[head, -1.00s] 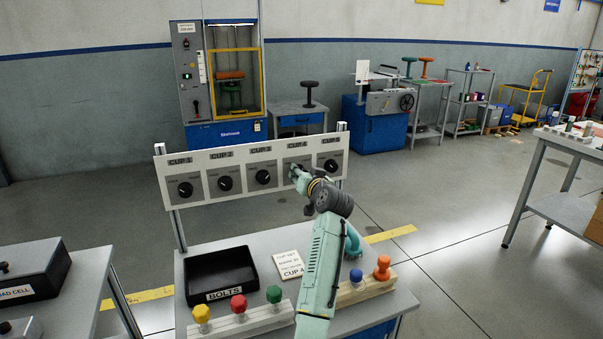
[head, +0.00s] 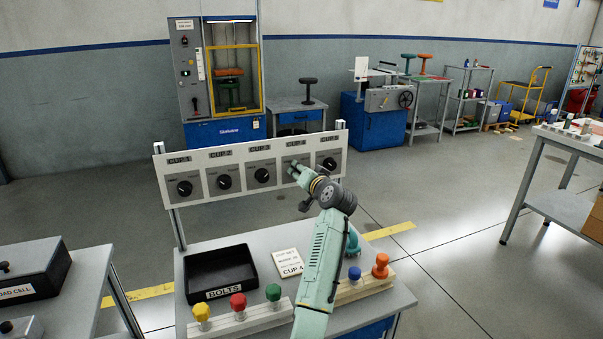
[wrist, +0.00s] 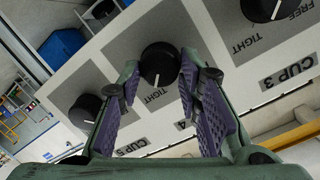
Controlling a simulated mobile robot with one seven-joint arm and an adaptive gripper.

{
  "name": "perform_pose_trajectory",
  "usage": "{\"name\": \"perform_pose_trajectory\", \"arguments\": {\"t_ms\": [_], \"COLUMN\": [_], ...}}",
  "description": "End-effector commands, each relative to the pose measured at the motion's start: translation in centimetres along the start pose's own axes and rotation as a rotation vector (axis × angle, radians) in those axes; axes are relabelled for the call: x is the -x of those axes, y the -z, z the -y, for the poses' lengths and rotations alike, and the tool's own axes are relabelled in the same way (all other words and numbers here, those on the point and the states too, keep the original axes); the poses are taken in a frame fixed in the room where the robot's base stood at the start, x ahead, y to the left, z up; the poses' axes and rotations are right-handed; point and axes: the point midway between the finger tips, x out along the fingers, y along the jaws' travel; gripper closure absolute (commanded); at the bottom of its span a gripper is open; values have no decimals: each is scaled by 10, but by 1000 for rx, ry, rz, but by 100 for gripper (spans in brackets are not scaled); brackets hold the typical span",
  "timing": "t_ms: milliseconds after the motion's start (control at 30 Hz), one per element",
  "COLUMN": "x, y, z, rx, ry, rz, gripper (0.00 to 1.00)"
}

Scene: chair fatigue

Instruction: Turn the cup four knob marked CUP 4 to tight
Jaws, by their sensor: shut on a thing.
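The CUP 4 knob (wrist: 159,62) is a round black dial on the white panel (head: 211,158), fourth from the left. In the wrist view it sits between the fingertips of my gripper (wrist: 159,72), which is shut on it. The knob's white mark points toward the TIGHT label (wrist: 157,95) beside it. In the head view my gripper (head: 293,171) reaches the panel under the CUP 4 label and hides most of that knob. A card (head: 291,263) reading CUP 4 lies on the bench.
The CUP 3 knob (head: 262,176) and CUP 5 knob (head: 330,164) flank the held knob. Below, the bench (head: 225,252) holds a black BOLTS tray (head: 222,292) and several coloured knobs on wooden strips. Floor beyond the panel is open.

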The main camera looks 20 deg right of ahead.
Motion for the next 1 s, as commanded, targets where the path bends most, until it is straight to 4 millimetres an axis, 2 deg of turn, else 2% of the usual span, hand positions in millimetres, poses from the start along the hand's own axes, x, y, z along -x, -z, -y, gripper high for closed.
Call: {"name": "perform_pose_trajectory", "arguments": {"t_ms": [67, 100, 400, 767, 867, 1000], "x": [0, 0, 0, 4, 15, 42], "y": [0, 0, 0, 0, 1, 0], "z": [1, 1, 0, 0, 0, -1], "rx": [-1, -1, 0, 1, 1, 1], "ry": [2, 2, 1, 0, 0, -1], "rz": [0, 0, 0, -2, -3, -4], "gripper": [96, 67, 48, 48, 48, 48]}}
